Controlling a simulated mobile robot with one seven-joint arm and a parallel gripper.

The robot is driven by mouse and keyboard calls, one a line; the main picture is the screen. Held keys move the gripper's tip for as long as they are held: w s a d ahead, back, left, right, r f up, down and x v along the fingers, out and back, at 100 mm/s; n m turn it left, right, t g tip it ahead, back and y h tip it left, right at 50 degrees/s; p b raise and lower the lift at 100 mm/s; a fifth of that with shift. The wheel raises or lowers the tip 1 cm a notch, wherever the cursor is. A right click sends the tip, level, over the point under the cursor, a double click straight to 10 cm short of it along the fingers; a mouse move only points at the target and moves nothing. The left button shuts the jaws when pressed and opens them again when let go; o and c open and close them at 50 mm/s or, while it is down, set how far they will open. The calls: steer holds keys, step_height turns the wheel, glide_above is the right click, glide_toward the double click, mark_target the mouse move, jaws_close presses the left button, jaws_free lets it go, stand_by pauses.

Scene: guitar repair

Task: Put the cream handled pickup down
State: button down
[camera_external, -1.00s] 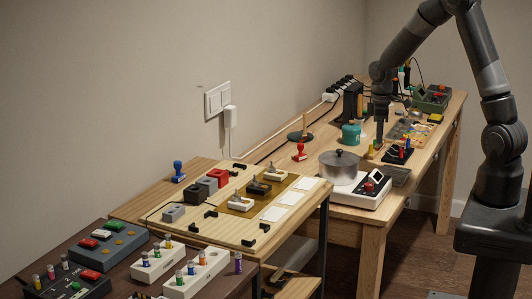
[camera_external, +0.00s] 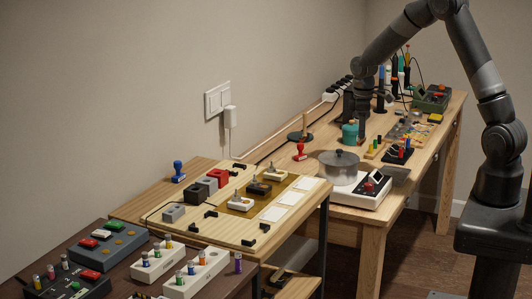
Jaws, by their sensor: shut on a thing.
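My gripper (camera_external: 362,134) is above the back table, just right of the teal jar, with its jaws pointing down. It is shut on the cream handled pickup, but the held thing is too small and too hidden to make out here. On the amber mat (camera_external: 269,197) of the nearer table stand two pale blocks with handles, one at the front (camera_external: 240,204) and one at the back (camera_external: 276,175). A dark handled block (camera_external: 258,188) stands between them. White cards (camera_external: 288,200) lie along the right side of the mat.
A pot (camera_external: 338,164) stands on a white hot plate (camera_external: 358,194) at the back table's near end. Grey and red blocks (camera_external: 217,177) stand left of the mat.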

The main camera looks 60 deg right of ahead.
steer(key=w+a+f, duration=0.3)
steer(key=w+a, duration=0.1)
steer(key=shift+w+a+f, duration=0.15)
steer(key=shift+a+f, duration=0.1)
steer(key=shift+f, duration=2.15)
steer(key=shift+f, duration=0.1)
steer(key=c, duration=1.4)
jaws_free()
